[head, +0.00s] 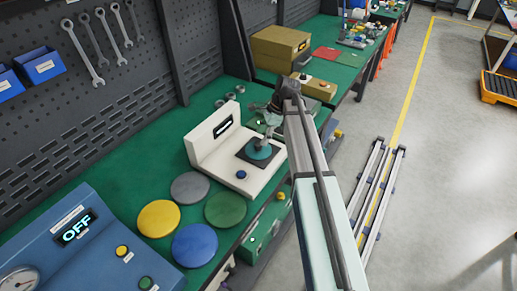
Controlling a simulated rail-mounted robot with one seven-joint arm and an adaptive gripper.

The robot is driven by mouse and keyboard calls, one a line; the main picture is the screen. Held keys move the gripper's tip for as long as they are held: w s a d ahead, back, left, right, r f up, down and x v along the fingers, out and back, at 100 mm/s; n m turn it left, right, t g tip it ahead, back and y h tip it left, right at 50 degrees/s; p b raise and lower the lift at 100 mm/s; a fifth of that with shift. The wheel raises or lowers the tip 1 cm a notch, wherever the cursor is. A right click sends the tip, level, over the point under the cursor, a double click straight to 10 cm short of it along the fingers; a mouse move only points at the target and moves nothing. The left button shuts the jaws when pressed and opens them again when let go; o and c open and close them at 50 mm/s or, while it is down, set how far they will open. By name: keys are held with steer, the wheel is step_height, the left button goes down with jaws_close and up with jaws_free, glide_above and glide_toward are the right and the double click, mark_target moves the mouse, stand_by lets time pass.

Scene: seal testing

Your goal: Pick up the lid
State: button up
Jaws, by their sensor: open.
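A small teal round object with a raised middle, possibly the lid (259,153), sits on a dark square plate on a white L-shaped device (209,147). The device stands on the green bench top and has a display on its upright wall and a blue button in front. My gripper (266,137) is just above and behind the teal object, pointing down, with jaws open. The gripper is small in the head view and partly hidden by my arm. I cannot tell whether the fingers touch the teal object or are around its raised middle.
Yellow (158,218), grey (190,187), green (225,208) and blue (194,245) discs lie in front of the device. A blue box reading OFF (80,240) stands at lower left. Small metal rings (230,97) lie behind the device. A pegboard (85,90) bounds the bench.

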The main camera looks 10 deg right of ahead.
mark_target(258, 143)
steer(key=shift+p+x, duration=1)
steer(key=shift+x, duration=1.5)
jaws_close()
